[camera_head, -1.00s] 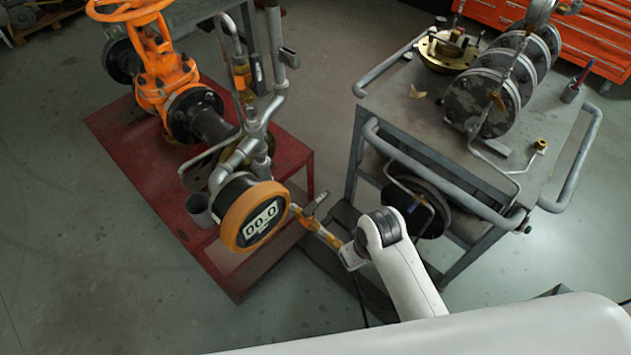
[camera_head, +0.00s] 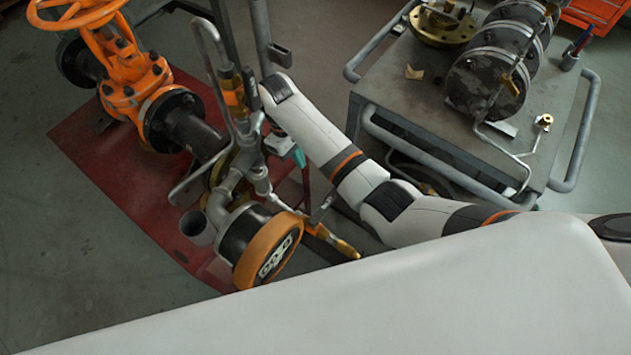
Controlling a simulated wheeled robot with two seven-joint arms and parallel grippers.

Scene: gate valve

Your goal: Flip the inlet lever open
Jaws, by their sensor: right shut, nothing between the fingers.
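My right arm comes in from the right, and its gripper (camera_head: 288,150) is at the pipework, just right of the upright pipes. The gripper is small, partly hidden by its own wrist, and shut with nothing held. A grey lever handle (camera_head: 250,90) stands beside a brass valve (camera_head: 232,92) on the upright pipe, left of my wrist. Another lever (camera_head: 321,210) sits on a lower brass fitting (camera_head: 343,246), right of the orange-rimmed gauge (camera_head: 268,252). I cannot tell which lever is the inlet one. Contact between gripper and pipework cannot be made out. My left gripper is out of view.
An orange gate valve (camera_head: 130,85) stands on a red base (camera_head: 95,165) at left. A grey cart (camera_head: 440,110) with discs and a brass flange is at right. My white body covers the bottom. Open floor (camera_head: 60,270) lies at lower left.

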